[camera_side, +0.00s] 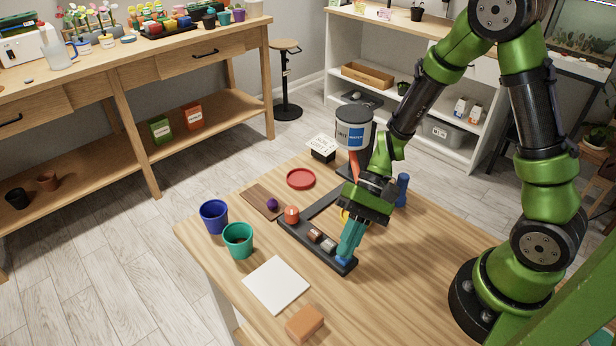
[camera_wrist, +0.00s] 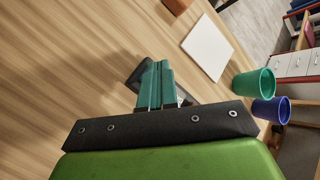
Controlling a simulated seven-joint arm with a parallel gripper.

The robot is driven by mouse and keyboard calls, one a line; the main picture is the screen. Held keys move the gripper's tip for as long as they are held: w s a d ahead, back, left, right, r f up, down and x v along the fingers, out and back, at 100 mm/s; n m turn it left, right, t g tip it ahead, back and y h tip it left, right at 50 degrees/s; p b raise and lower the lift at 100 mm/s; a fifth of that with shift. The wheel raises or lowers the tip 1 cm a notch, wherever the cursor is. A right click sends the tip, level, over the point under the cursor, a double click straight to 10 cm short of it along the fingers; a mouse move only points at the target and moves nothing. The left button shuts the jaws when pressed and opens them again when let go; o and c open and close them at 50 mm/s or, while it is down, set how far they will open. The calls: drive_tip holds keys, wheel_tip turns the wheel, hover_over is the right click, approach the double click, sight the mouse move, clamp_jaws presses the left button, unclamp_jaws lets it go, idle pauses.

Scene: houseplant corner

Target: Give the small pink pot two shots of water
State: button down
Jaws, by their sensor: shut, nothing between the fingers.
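My gripper (camera_side: 345,256), with its teal fingers together and empty, points down at the near end of a dark rack (camera_side: 295,236). A blue piece (camera_side: 343,262) at that end lies right by the fingertips; I cannot tell if they touch. The closed fingers also show in the wrist view (camera_wrist: 157,66), hiding part of the rack. A water canister (camera_side: 353,133) with a blue label stands behind my gripper, over an orange-red part. I cannot clearly pick out a small pink pot; a small brownish piece (camera_side: 315,235) and an orange-red one (camera_side: 291,214) sit on the rack.
A blue pot (camera_side: 213,217) and a teal pot (camera_side: 238,240) stand left of the rack. A white sheet (camera_side: 276,285), an orange-brown block (camera_side: 305,323), a red saucer (camera_side: 300,178) and a brown board (camera_side: 261,200) lie on the table. The table's near right is clear.

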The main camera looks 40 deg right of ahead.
drive_tip(key=shift+r, duration=0.75)
drive_tip(key=shift+r, duration=2.5)
idle(0.4)
wheel_tip(320, 180, up, 4)
drive_tip(key=shift+f, duration=0.1)
idle(0.4)
drive_tip(key=shift+f, duration=4.45)
